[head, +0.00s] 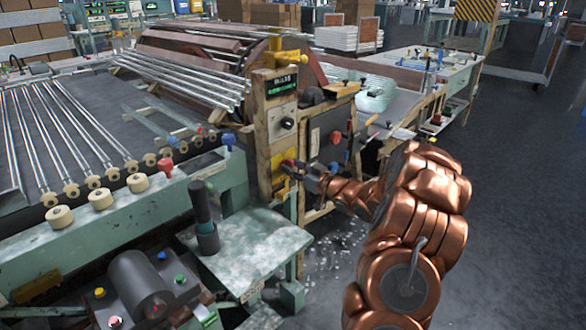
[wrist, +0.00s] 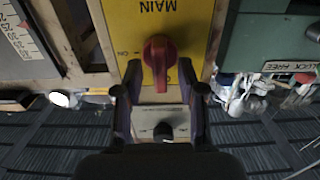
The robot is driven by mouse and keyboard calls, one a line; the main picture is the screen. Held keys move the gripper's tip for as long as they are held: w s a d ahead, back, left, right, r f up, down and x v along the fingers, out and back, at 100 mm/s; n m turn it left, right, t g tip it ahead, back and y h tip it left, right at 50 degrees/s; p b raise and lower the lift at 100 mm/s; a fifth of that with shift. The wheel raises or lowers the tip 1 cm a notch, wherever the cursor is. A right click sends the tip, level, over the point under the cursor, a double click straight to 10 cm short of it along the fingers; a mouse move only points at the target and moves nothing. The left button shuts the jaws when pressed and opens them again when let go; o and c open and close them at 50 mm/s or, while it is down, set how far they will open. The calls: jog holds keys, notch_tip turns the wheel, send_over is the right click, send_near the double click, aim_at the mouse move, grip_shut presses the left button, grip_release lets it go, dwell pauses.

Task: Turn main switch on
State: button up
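The main switch is a red knob (wrist: 159,55) on a yellow plate (wrist: 195,18) marked MAIN, which appears upside down in the wrist view. An ON mark shows left of the knob. In the head view the yellow plate (head: 280,181) sits low on the wooden control post, and the red knob (head: 288,163) is partly hidden by my gripper. My gripper (wrist: 160,68) is open, with one finger on each side of the knob's lower part in the wrist view. I cannot tell whether the fingers touch it.
A black knob (wrist: 163,131) on a pale plate shows between my fingers in the wrist view. A green machine bench (head: 247,247) stands front left. Open floor (head: 510,200) lies to the right.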

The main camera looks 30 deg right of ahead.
jog(key=shift+w, duration=0.1)
grip_shut()
dwell(0.4)
